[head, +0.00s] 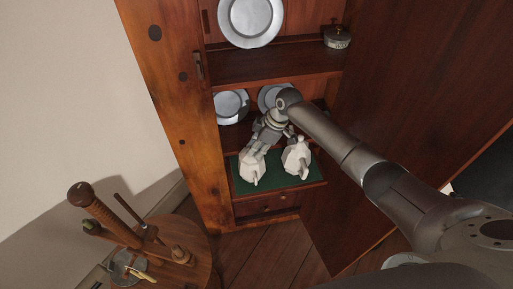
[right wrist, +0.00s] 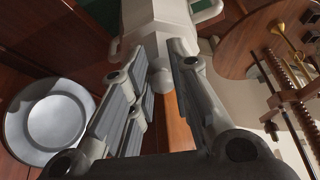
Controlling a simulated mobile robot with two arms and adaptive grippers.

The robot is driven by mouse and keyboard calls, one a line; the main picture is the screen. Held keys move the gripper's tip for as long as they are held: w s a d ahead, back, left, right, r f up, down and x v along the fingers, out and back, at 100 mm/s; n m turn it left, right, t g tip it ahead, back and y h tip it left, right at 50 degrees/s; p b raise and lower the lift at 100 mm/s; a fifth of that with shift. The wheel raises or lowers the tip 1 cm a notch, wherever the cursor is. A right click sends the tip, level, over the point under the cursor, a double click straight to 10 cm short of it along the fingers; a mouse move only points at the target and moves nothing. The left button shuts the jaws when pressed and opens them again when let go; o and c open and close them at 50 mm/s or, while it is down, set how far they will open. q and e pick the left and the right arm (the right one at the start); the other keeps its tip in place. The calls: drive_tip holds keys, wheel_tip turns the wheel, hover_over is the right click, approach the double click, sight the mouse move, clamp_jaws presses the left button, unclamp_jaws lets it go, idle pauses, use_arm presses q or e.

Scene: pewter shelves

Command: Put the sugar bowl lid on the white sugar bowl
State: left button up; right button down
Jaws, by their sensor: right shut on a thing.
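My right gripper (head: 259,143) reaches into the cabinet, directly above the left of two white faceted vessels. It is shut on the sugar bowl lid by its pale round knob (right wrist: 160,78), between the fingers in the right wrist view. The white sugar bowl (head: 252,169) appears to be the vessel below the gripper; its pale faceted body shows beyond the fingertips (right wrist: 150,24). The lid's rim is hidden, so I cannot tell whether it touches the bowl. My left gripper is not in view.
A second white vessel (head: 297,158) stands close to the right on the green mat (head: 243,187). Pewter plates (head: 231,107) stand behind, and a lidded pot (head: 337,38) is on the upper shelf. The open door (head: 415,90) bounds the right. A round wooden table (head: 190,263) stands lower left.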

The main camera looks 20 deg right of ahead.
drive_tip(key=c, duration=1.3)
unclamp_jaws()
drive_tip(key=shift+f, duration=0.1)
drive_tip(key=shift+c, duration=0.2)
drive_tip(key=shift+r, duration=0.25)
drive_tip(key=b+v, duration=0.1)
drive_tip(key=v, duration=1)
drive_tip(key=shift+r, duration=0.4)
drive_tip(key=shift+d, duration=0.15)
